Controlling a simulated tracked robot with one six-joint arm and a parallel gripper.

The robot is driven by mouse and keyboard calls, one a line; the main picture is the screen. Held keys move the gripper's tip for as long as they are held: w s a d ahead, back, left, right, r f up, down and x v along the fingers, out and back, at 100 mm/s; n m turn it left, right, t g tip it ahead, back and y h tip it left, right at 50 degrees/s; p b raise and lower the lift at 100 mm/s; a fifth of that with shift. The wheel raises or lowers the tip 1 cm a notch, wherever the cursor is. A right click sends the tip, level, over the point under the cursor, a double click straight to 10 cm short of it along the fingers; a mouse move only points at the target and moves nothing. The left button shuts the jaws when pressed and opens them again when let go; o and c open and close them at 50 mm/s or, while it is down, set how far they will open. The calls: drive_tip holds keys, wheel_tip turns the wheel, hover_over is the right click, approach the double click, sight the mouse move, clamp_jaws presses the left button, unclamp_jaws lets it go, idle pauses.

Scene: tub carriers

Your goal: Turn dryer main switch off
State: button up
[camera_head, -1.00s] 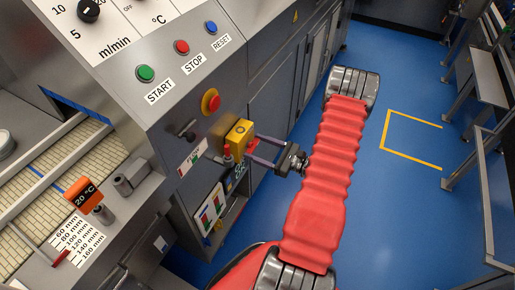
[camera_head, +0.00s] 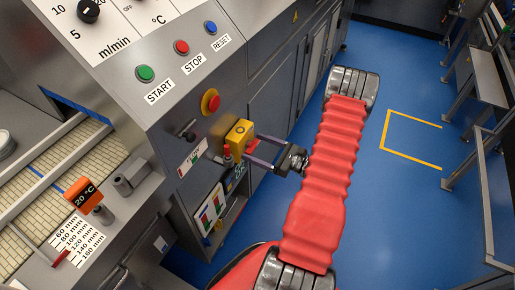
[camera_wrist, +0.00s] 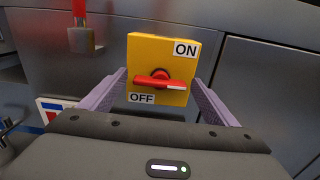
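The dryer main switch is a yellow box (camera_wrist: 175,55) with a red rotary handle (camera_wrist: 160,82). The handle lies roughly level, with its white-marked end to the right. An ON label is at the box's upper right and an OFF label at its lower left. The yellow box also shows on the machine's side in the head view (camera_head: 239,136). My gripper (camera_wrist: 163,100) is open in front of the switch, with one finger on each side of the handle. It also shows in the head view (camera_head: 255,144). I cannot tell whether the fingers touch the handle.
A red emergency button (camera_head: 211,101) and the START, STOP and RESET buttons are on the panel above. An open compartment with coloured panels (camera_head: 212,207) is below.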

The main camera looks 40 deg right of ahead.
drive_tip(key=shift+s, duration=0.1)
drive_tip(key=v, duration=1.3)
drive_tip(key=shift+s, duration=0.3)
drive_tip(key=shift+d, duration=0.1)
idle(0.4)
